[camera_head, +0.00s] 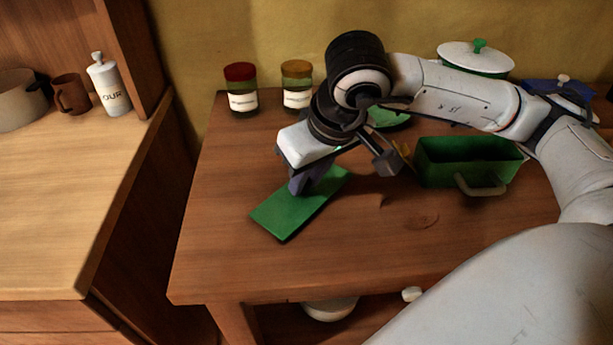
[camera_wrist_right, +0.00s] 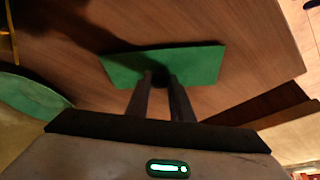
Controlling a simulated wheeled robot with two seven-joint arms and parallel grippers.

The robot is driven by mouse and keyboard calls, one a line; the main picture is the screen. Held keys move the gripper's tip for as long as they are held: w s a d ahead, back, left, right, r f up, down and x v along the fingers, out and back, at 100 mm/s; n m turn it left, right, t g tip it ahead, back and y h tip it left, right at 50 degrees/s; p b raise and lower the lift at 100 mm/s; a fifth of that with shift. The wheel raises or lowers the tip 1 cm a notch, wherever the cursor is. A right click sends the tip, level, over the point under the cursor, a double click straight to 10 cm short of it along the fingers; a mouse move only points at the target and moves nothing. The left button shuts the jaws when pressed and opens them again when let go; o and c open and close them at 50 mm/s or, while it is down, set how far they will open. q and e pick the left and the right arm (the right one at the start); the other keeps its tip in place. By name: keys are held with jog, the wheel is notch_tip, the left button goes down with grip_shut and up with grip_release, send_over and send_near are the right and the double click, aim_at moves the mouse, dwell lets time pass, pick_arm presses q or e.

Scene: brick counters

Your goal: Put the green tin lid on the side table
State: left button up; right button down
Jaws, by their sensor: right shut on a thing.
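The green tin lid (camera_head: 283,217) is a flat green rectangle over the front-left part of the brown wooden table (camera_head: 240,270). My right gripper (camera_head: 311,182) points down at the lid and is shut on it near its middle. In the right wrist view the lid (camera_wrist_right: 205,64) lies across the tips of my right gripper (camera_wrist_right: 160,80). I cannot tell whether the lid touches the tabletop or is just above it. The open green tin (camera_head: 440,172) stands to the right, with a pale handle in front. My left gripper is not in view.
A red-lidded jar (camera_head: 241,91) and a yellow-lidded jar (camera_head: 297,88) stand at the back. A white-lidded pot (camera_head: 470,55) and a blue item (camera_head: 545,88) are back right. A lighter counter (camera_head: 60,200) is at left, across a gap. The table's front is clear.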

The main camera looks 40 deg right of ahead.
jog(key=shift+r, duration=0.1)
jog(key=shift+f, duration=0.2)
jog(key=c, duration=1.6)
grip_release()
jog(key=shift+o, duration=0.2)
jog(key=shift+r, duration=0.15)
jog(key=shift+r, duration=0.25)
jog(key=p+v, duration=0.1)
jog(key=v, duration=1)
jog(key=shift+s+r, duration=0.2)
jog(key=shift+r, duration=0.05)
